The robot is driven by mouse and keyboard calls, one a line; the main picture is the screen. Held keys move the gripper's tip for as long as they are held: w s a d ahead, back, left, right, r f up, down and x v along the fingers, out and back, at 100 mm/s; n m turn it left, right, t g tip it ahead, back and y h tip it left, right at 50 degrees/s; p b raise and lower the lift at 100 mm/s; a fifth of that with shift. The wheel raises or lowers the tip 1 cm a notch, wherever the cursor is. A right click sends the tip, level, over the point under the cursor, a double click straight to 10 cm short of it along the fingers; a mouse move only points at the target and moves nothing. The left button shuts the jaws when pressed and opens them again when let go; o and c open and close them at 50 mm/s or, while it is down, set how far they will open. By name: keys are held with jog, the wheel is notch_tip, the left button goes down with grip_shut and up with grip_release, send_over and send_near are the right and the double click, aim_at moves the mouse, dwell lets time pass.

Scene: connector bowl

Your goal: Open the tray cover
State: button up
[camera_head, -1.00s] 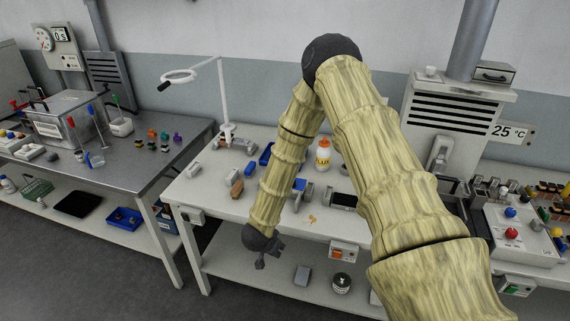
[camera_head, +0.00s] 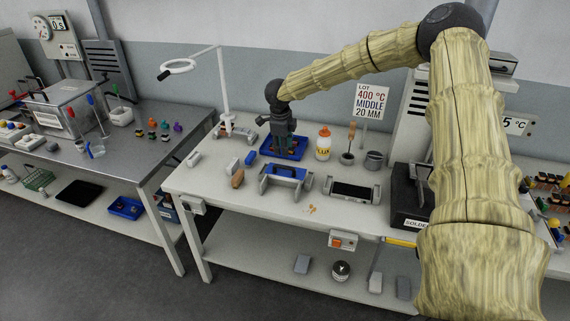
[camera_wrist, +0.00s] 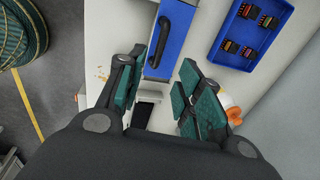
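The blue cover (camera_head: 286,172) with a black bar handle sits on a grey holder near the middle of the white bench. In the wrist view the blue cover (camera_wrist: 181,22) and its black handle (camera_wrist: 160,42) lie beyond and between my fingers, apart from them. My gripper (camera_head: 285,148) points down over the bench, overlapping the blue tray behind the cover in the head view. In the wrist view my gripper (camera_wrist: 160,92) has its two green-padded fingers spread wide with nothing held. The inside under the cover is hidden.
A blue open tray (camera_head: 299,153) holds small connectors, also visible in the wrist view (camera_wrist: 222,48). A glue bottle (camera_head: 323,144), a dark-topped grey fixture (camera_head: 352,189) and a magnifier lamp (camera_head: 224,95) stand around. A black solder box (camera_head: 405,200) is at right.

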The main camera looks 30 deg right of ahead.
aim_at(284, 167)
jog(key=shift+w+d+f+p, duration=0.25)
jog(key=shift+f+p, duration=0.35)
jog(key=shift+f, duration=1.05)
jog(key=shift+w+d+f+p, duration=0.25)
jog(key=shift+f+p, duration=0.3)
jog(key=shift+f, duration=1.15)
jog(key=shift+w+d+f+p, duration=0.25)
jog(key=shift+f+p, duration=0.35)
jog(key=shift+f, duration=1.05)
grip_shut()
